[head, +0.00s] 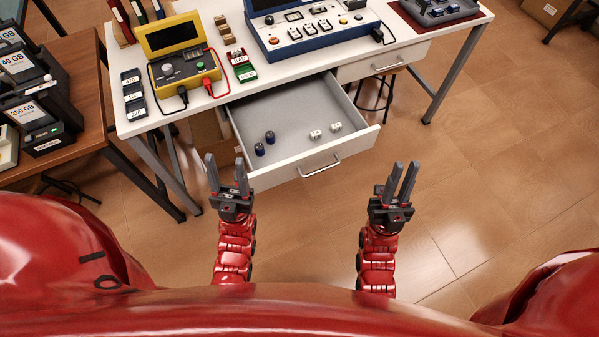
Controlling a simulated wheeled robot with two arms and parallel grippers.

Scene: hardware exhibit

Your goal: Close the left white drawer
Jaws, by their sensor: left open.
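The left white drawer (369,139) is pulled out from under the white table. Its front panel has a silver handle (320,167). Two dark blue cylinders (265,143) and two white pieces (325,131) lie inside it. My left gripper (227,172) is open and empty, just left of the drawer front's left end in the picture; I cannot tell whether it touches. My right gripper (399,180) has its fingers apart and empty, below and right of the drawer front's right end. A second drawer (385,63) to the right is closed.
The white table (144,118) carries a yellow meter (184,67), a blue control panel (312,27) and small labelled blocks (133,92). A brown table (88,125) with storage devices stands at the left. A stool (376,98) is behind the drawer.

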